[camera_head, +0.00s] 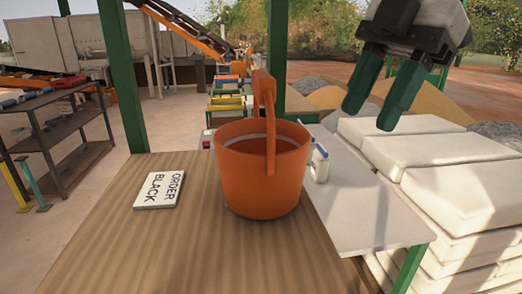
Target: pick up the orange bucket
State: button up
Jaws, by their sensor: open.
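The orange bucket (245,186) stands upright on the wooden table (105,245) in the head view. Its orange handle (268,110) stands up above the rim, with one part running down in front of the bucket. My gripper (376,102) is at the upper right, above and to the right of the bucket and apart from it. Its two dark green fingers point down and are spread open with nothing between them. The inside bottom of the bucket is hidden.
Stacked white bags (440,150) fill the right. Green posts (122,75) rise behind the table.

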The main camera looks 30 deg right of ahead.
send_near(298, 168)
notch_tip(298, 168, down, 2)
jog(key=a, duration=0.2)
jog(key=shift+w+p+x, duration=0.15)
jog(key=shift+x, duration=1.1)
jog(key=shift+w+p+x, duration=0.15)
jog(key=shift+w+x, duration=0.05)
jog(key=shift+x, duration=1.05)
jog(key=shift+d, duration=0.15)
jog(key=shift+c, duration=0.3)
grip_shut()
